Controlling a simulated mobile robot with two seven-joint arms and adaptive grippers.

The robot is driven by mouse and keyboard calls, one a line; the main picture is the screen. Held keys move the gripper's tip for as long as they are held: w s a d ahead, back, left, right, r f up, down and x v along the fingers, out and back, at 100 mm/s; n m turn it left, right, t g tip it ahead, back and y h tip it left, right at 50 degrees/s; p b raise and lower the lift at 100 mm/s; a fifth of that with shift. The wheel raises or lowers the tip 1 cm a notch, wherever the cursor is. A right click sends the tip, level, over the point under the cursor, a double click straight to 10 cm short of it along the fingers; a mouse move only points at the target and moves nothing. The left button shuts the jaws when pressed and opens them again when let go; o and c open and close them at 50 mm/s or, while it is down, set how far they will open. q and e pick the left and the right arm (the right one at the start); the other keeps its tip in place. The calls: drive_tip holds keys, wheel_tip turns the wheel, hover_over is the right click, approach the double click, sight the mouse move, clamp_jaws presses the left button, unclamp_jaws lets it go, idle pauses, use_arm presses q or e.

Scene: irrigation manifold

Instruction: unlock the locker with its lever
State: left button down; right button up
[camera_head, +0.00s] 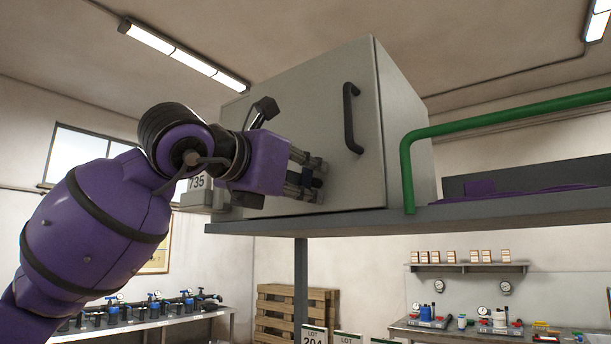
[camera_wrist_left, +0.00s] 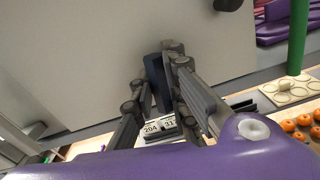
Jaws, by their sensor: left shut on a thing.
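The locker (camera_head: 305,95) is a grey box with its door shut, standing on a raised grey shelf. A black bar handle (camera_head: 350,118) is on the right part of its door. The lever (camera_wrist_left: 155,82) is a small dark blue piece low on the door, and in the head view it is mostly hidden by my fingers. My left gripper (camera_head: 311,180) reaches in from the left, its fingers low at the door. In the left wrist view the fingers (camera_wrist_left: 158,88) are closed around the lever. My right gripper is not in view.
A green pipe (camera_head: 407,165) rises at the shelf's front edge, right of the locker, and bends away to the right. The grey shelf (camera_head: 340,222) runs below the locker. Workbenches with fittings stand lower, farther back.

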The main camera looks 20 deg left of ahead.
use_arm(q)
drive_tip(key=shift+n, duration=1.1)
drive_tip(key=c, duration=1.7)
unclamp_jaws()
